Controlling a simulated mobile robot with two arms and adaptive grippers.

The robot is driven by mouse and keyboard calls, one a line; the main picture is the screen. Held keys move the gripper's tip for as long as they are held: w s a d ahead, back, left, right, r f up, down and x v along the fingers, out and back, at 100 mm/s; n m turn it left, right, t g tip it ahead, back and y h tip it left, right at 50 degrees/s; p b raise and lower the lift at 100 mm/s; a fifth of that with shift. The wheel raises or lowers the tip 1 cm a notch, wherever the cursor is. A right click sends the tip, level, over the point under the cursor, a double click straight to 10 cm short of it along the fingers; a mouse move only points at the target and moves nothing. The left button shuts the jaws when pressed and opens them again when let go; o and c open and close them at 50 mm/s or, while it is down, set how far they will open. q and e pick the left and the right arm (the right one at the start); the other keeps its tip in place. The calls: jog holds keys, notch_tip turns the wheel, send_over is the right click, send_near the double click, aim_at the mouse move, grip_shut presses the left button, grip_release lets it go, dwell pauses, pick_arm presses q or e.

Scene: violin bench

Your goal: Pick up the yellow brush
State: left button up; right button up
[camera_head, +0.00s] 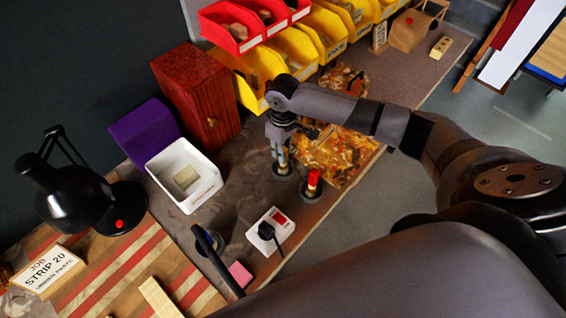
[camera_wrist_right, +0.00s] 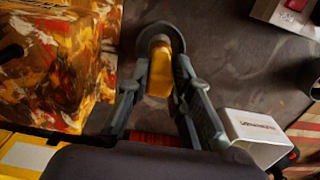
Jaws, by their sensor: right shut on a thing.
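The yellow brush (camera_wrist_right: 160,72) shows in the right wrist view as a rounded yellow piece between my two fingers. My right gripper (camera_wrist_right: 160,85) is shut on it. A dark round holder (camera_wrist_right: 161,34) lies just beyond the fingertips, and the yellow piece overlaps its rim; I cannot tell whether it is clear of the holder. The brush is mostly hidden there by the fingers. My left gripper is not in view.
A white tray (camera_head: 160,180), a white switch box (camera_head: 280,222) and yellow bins (camera_head: 262,65) surround the spot.

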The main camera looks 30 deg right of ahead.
grip_shut()
jog(key=shift+r, duration=0.1)
jog(key=shift+r, duration=0.6)
notch_tip(320, 180, up, 19)
jog(key=b, duration=0.2)
jog(key=shift+f, duration=0.15)
